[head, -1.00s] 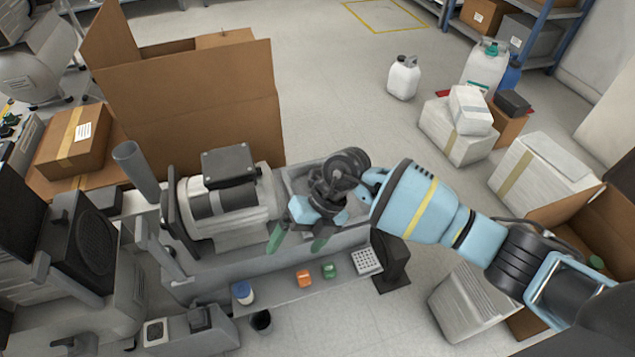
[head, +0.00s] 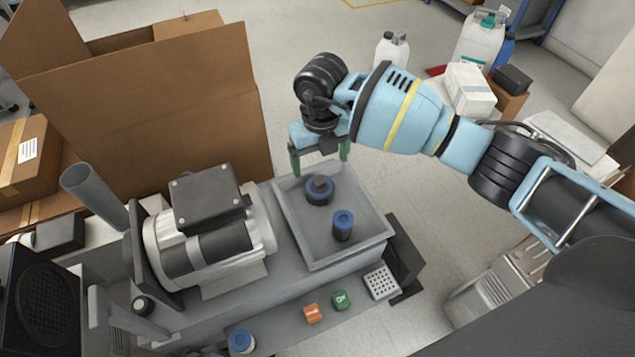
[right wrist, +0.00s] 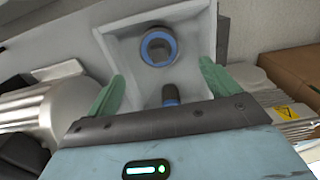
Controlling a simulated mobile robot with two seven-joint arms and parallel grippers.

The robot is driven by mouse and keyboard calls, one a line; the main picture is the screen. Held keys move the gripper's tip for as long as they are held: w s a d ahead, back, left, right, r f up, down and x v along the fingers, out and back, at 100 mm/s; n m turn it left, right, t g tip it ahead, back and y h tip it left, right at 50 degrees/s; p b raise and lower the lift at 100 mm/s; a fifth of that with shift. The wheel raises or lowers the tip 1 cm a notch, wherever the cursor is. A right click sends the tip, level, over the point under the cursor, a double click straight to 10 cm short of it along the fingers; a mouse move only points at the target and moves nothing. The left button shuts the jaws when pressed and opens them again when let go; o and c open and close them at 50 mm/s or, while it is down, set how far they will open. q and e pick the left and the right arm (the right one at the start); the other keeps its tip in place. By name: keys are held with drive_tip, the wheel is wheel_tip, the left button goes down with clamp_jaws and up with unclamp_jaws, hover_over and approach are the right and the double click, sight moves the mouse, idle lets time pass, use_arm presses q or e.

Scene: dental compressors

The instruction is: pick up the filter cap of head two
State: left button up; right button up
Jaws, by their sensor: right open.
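A grey tray (head: 375,222) at the right end of the compressor unit holds two dark parts with blue. One is a wide round part (head: 319,190) with a blue ring and a dark knob; the other is a narrower upright cylinder (head: 343,225) with a blue top. I cannot tell which is the filter cap of head two. My right gripper (head: 320,161) is open and empty by the tray's far edge, green fingers pointing down. In the right wrist view, a blue-ringed part (right wrist: 158,47) and a small blue-topped part (right wrist: 170,96) show between the fingers. My left gripper is out of view.
The motor (head: 205,240) with its dark box stands left of the tray. A large open cardboard box (head: 150,120) rises behind. On the front ledge are an orange block (head: 312,313), a green block (head: 340,300), a perforated block (head: 381,282) and a blue-lidded jar (head: 241,341).

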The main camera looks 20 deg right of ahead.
sight(319, 180)
wheel_tip(319, 180, down, 2)
drive_tip(key=shift+f+b, duration=0.1)
drive_tip(key=shift+b, duration=0.2)
drive_tip(key=shift+f, duration=0.25)
wheel_tip(319, 180, down, 4)
drive_tip(key=shift+a+f+b, duration=0.1)
drive_tip(key=shift+f+b, duration=0.15)
drive_tip(key=shift+b, duration=1)
drive_tip(key=shift+f, duration=0.25)
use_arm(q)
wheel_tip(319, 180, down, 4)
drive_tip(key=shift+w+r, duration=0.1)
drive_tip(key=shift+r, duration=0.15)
use_arm(e)
drive_tip(key=shift+r, duration=0.1)
drive_tip(key=shift+c, duration=0.5)
drive_tip(key=c, duration=0.7)
drive_tip(key=shift+c, duration=1.2)
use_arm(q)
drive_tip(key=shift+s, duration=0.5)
